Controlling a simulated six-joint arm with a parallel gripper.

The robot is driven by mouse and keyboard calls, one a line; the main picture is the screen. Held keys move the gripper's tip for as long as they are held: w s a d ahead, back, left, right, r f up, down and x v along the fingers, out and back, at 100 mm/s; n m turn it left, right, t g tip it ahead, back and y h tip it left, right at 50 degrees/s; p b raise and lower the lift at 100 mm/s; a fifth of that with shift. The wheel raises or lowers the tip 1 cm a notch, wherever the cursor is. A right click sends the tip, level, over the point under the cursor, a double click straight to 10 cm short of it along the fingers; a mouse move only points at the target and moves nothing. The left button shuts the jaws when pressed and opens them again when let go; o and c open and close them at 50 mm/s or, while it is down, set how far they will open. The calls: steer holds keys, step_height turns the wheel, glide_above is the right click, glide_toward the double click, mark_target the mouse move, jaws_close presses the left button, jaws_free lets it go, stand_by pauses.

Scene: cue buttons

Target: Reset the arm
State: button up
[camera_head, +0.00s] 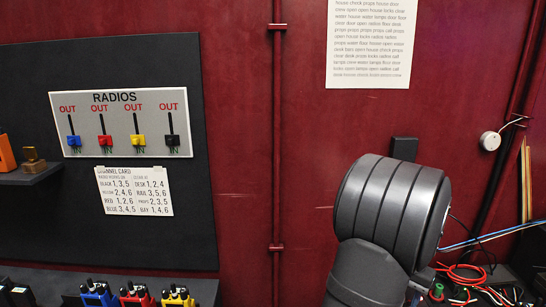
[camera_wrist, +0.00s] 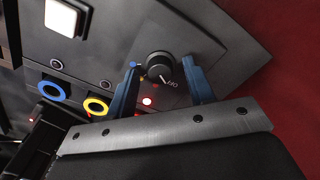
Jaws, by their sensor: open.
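In the wrist view my gripper (camera_wrist: 164,74) is open, with its two blue fingers on either side of a black round knob (camera_wrist: 159,66). The knob has a white pointer mark and sits on a dark grey panel (camera_wrist: 190,22), with an OFF label beside it. I cannot tell whether the fingers touch the knob. In the head view my arm stands at the lower right, and my gripper is hidden there.
The head view shows a radios board (camera_head: 122,123), a channel card (camera_head: 134,191), several radios along the bottom and loose cables (camera_head: 462,275).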

steer(key=m, duration=0.5)
stand_by(0.3)
stand_by(0.4)
steer(key=n, duration=0.4)
steer(key=shift+n, duration=0.3)
steer(key=n, duration=0.5)
stand_by(0.6)
